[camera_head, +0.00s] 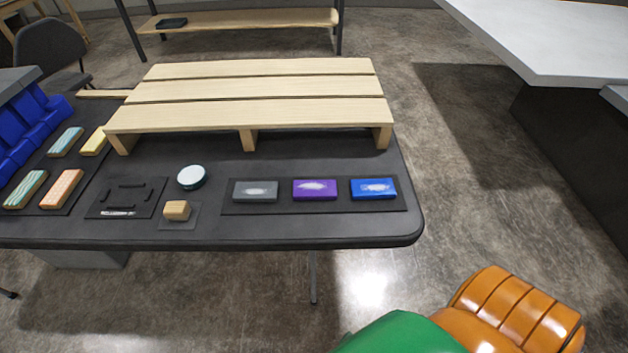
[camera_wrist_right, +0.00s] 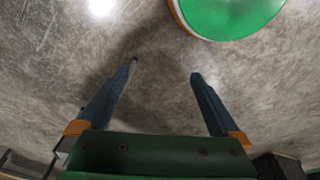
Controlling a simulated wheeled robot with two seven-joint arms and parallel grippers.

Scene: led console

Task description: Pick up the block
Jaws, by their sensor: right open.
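A small tan wooden block (camera_head: 177,210) sits on a small dark square pad (camera_head: 180,217) near the front edge of the black table (camera_head: 270,228). My right gripper (camera_wrist_right: 163,77) shows in the right wrist view with its two fingers spread apart and nothing between them. It is over the bare floor, away from the table and the block. My left gripper does not show in either view.
A slatted wooden platform (camera_head: 250,93) stands at the back of the table. Grey (camera_head: 255,190), purple (camera_head: 315,189) and blue (camera_head: 373,188) blocks lie right of the wooden block. A round white-topped button (camera_head: 192,177) is just behind it. Blue bins (camera_head: 28,125) stand at left.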

